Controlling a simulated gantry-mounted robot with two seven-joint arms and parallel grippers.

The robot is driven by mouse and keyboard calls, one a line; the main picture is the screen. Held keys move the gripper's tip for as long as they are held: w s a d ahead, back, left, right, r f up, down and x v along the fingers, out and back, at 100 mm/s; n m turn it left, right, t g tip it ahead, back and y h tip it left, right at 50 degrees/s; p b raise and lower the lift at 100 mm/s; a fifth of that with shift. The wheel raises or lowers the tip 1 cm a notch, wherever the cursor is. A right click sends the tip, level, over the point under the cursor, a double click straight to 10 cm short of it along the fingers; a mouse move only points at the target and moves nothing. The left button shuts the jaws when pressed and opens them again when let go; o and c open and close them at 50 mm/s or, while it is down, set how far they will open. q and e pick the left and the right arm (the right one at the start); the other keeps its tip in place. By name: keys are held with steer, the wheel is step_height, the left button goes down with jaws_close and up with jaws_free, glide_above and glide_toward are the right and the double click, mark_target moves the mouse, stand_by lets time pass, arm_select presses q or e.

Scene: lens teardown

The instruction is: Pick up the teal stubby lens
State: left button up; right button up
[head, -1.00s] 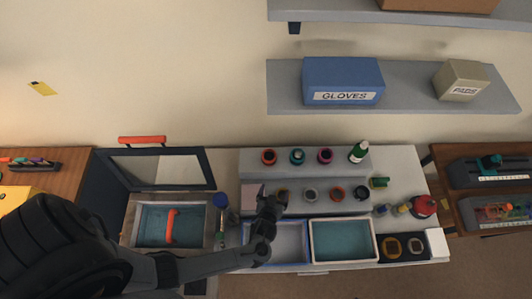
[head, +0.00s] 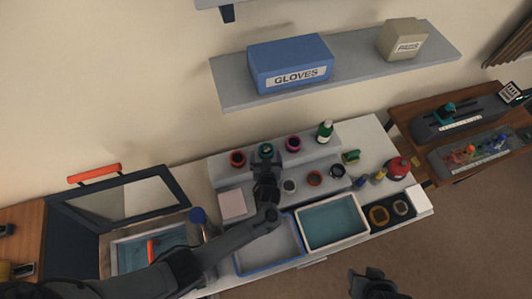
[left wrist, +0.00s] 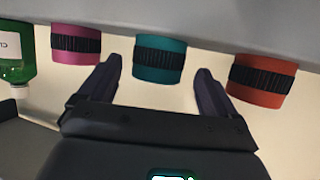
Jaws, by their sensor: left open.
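The teal stubby lens (head: 265,150) stands on the upper step of the grey rack, between a red-orange lens (head: 238,159) and a magenta lens (head: 293,144). My left gripper (head: 266,168) is right in front of it and hides its lower part in the head view. In the left wrist view, the teal lens (left wrist: 160,58), with a black ribbed band, shows between the spread fingers of my left gripper (left wrist: 158,76). The fingers are open and empty; I cannot tell whether their tips reach beside the lens. My right gripper (head: 372,284) shows at the bottom edge.
A green bottle (head: 325,132) stands beyond the magenta lens. Several lenses, including a small red one (head: 314,178), stand on the lower step. Two trays, one blue-rimmed (head: 237,266) and one white-rimmed (head: 335,245), lie in front. A shelf (head: 350,82) hangs above.

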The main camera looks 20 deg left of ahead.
mark_target(266, 148)
arm_select(q)
steer(key=b+x, duration=0.3)
steer(key=x, duration=0.1)
steer(key=shift+d, duration=0.1)
steer(key=shift+w+b, duration=0.45)
steer(key=shift+w, duration=0.1)
steer(key=shift+a, duration=0.2)
steer(key=c, duration=1.1)
steer(key=shift+c, duration=0.2)
